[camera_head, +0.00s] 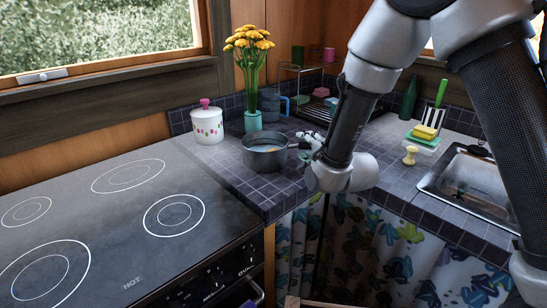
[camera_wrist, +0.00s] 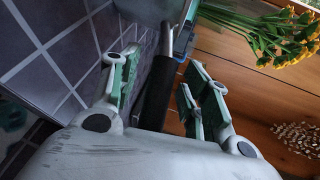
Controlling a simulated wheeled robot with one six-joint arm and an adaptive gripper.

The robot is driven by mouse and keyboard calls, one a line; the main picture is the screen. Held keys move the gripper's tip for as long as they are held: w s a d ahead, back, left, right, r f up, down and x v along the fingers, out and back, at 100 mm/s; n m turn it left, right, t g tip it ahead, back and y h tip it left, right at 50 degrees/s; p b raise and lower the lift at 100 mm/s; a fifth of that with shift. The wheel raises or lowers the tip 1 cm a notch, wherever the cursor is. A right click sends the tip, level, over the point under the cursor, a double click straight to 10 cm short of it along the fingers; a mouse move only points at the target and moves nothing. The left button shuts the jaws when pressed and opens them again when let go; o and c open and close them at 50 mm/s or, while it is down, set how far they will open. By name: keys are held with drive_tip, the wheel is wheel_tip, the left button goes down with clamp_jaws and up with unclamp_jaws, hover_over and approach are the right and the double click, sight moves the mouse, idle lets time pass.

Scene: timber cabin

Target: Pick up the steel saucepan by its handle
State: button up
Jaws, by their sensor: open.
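The steel saucepan (camera_head: 265,158) stands upright on the tiled counter, just right of the stove. My gripper (camera_head: 308,141) is at the right side of the pan; in the wrist view my gripper (camera_wrist: 160,78) is open with green-padded fingers on both sides of the handle. Gaps show between the handle and the pads. My arm hides most of the handle in the head view.
The stove (camera_head: 120,215) fills the left. A lidded white jar (camera_head: 208,125) and a vase of yellow flowers (camera_head: 252,122) stand behind the pan. A wire rack (camera_head: 305,85) is at the back. A sponge (camera_head: 424,132) and a sink (camera_head: 470,185) are at right.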

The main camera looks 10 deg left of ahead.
clamp_jaws()
drive_tip(key=shift+r, duration=0.15)
idle(0.4)
